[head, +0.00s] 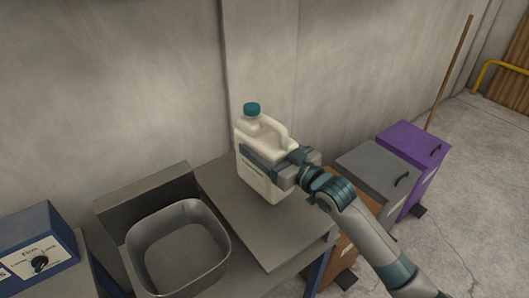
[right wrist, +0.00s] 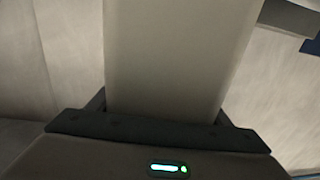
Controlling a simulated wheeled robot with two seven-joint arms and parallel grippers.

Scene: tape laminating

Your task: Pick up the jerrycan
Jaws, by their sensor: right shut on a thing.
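The jerrycan (head: 266,184) is an off-white plastic container with a teal cap and a moulded handle. In the head view it stands upright at the metal counter, near the wall; I cannot tell whether its base touches the surface. My right gripper (head: 262,160) reaches in from the right and is shut on the jerrycan's body, below the handle. In the right wrist view the jerrycan's pale body (right wrist: 175,55) fills the middle, between the dark fingers of my right gripper (right wrist: 160,120). My left gripper is not in view.
A metal sink basin (head: 178,245) is set left of the counter (head: 225,185). A blue control box (head: 38,245) with a knob is at the far left. Grey (head: 372,172) and purple (head: 414,150) lidded bins stand to the right. The wall (head: 260,60) is close behind the jerrycan.

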